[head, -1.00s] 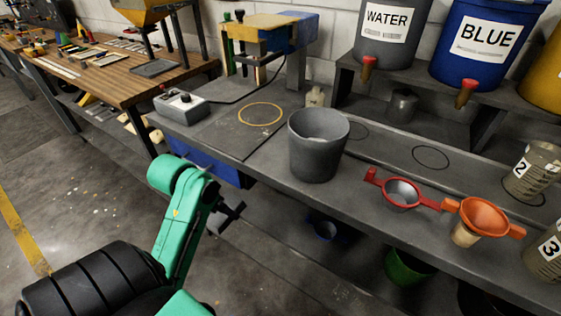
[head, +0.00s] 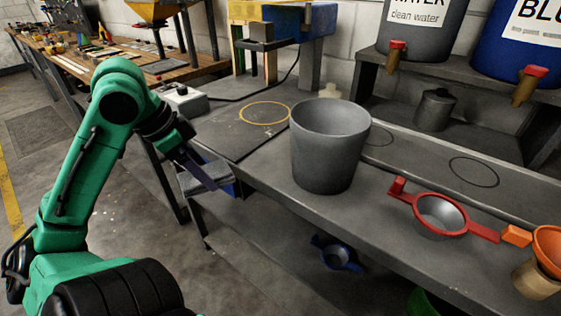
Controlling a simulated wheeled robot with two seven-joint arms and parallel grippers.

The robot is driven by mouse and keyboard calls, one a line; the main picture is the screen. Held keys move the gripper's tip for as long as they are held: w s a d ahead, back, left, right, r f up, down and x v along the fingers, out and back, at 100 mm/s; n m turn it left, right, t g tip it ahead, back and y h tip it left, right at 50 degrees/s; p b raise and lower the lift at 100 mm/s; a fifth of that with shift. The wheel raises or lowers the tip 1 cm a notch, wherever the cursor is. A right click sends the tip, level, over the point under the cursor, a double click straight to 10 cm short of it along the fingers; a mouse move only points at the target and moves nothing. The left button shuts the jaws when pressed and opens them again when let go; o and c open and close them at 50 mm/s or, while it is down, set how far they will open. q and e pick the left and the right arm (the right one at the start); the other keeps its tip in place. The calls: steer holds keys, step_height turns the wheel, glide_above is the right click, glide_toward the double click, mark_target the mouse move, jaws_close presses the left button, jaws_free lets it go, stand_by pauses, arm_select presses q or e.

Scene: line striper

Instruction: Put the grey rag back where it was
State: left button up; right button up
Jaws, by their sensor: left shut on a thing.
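My left gripper (head: 208,180) is in the middle left, just in front of the workbench's left front edge, by a blue drawer front. It is shut on a grey, flat, folded piece (head: 196,184) that looks like the grey rag. The jaws cover part of it, and it is held in the air beside the bench. No other rag shows on the bench top. My right gripper is not in view.
A grey bucket (head: 328,150) stands on the workbench (head: 290,203), right of my left gripper. A yellow ring (head: 264,113) marks a clear spot behind. A red strainer (head: 440,214) lies to the right. A control box (head: 183,99) sits at the bench's left end.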

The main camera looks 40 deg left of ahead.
mark_target(280, 158)
arm_select(q)
steer(key=w+d, duration=0.1)
steer(key=w, duration=0.1)
steer(key=w+d, duration=0.1)
steer(key=w, duration=0.1)
steer(key=w+b, duration=0.1)
steer(key=w, duration=0.2)
steer(key=shift+d+r, duration=0.2)
steer(key=shift+d, duration=0.2)
steer(key=w, duration=0.1)
steer(key=w+d+p, duration=0.1)
steer(key=w, duration=0.1)
steer(key=w+d+p, duration=0.1)
steer(key=w, duration=0.1)
steer(key=w+p, duration=0.2)
steer(key=w+d, duration=0.1)
steer(key=shift+r+p, duration=0.25)
steer(key=shift+p, duration=0.15)
steer(key=shift+w+d+f, duration=0.1)
steer(key=shift+w+f, duration=0.15)
steer(key=shift+f, duration=0.25)
steer(key=shift+s+f+b, duration=0.1)
steer(key=shift+f+b, duration=0.2)
steer(key=o, duration=1)
steer(key=p+v, duration=0.2)
steer(key=v, duration=1)
steer(key=shift+s+r, duration=0.1)
steer(key=shift+r, duration=0.05)
